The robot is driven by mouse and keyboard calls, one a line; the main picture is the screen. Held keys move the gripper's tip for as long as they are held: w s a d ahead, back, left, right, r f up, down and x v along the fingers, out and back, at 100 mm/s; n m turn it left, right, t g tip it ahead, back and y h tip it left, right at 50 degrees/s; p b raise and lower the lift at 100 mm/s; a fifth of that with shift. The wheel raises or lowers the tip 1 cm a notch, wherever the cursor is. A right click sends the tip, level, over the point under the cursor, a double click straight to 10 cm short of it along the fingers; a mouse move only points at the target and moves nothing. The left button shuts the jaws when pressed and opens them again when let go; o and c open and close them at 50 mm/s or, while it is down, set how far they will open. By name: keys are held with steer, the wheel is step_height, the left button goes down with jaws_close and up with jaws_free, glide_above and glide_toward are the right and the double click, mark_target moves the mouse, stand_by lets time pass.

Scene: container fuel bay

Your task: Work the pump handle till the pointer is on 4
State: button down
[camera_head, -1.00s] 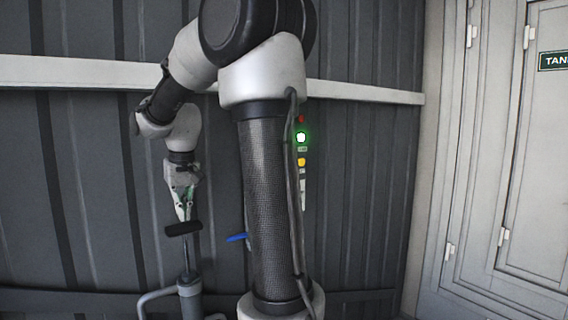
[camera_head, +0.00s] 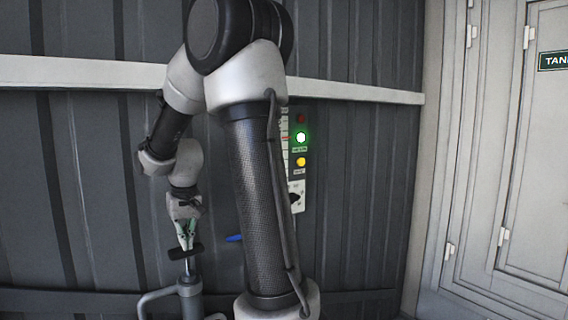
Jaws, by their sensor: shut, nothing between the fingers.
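The pump handle (camera_head: 185,251) is a dark crossbar on a thin rod, low at the left of the picture. The grey pump body (camera_head: 190,290) stands upright below it, with a short length of rod showing between them. My gripper (camera_head: 187,247) points down with its greenish fingers shut and empty, its tips at the middle of the crossbar, seemingly touching it from above. A pale panel (camera_head: 299,182) on the wall is partly hidden behind my arm. A scale strip shows at its left side, but the pointer's reading is too small to tell.
The panel carries a lit green lamp (camera_head: 301,137), a dark red lamp (camera_head: 300,118), a yellow lamp (camera_head: 301,162) and a black knob (camera_head: 295,198). A blue lever (camera_head: 234,238) sticks out beside my arm. White cabinet doors (camera_head: 530,180) stand at the right.

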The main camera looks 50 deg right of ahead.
steer(key=shift+s+x, duration=0.2)
steer(key=shift+x, duration=0.75)
steer(key=shift+s+x, duration=0.2)
steer(key=shift+x, duration=0.7)
steer(key=w+v, duration=0.2)
steer(key=v, duration=1)
steer(key=shift+w+d+r, duration=0.2)
steer(key=shift+w+r, duration=0.05)
steer(key=shift+s, duration=0.1)
steer(key=s+a+n+t, duration=0.1)
steer(key=s+a, duration=0.1)
steer(key=s, duration=0.9)
steer(key=s+a+f+n, duration=0.1)
steer(key=s+a+n, duration=0.1)
steer(key=s, duration=1)
steer(key=shift+s+a+t+y, duration=0.2)
steer(key=shift+a+t+y, duration=0.15)
steer(key=shift+a, duration=0.2)
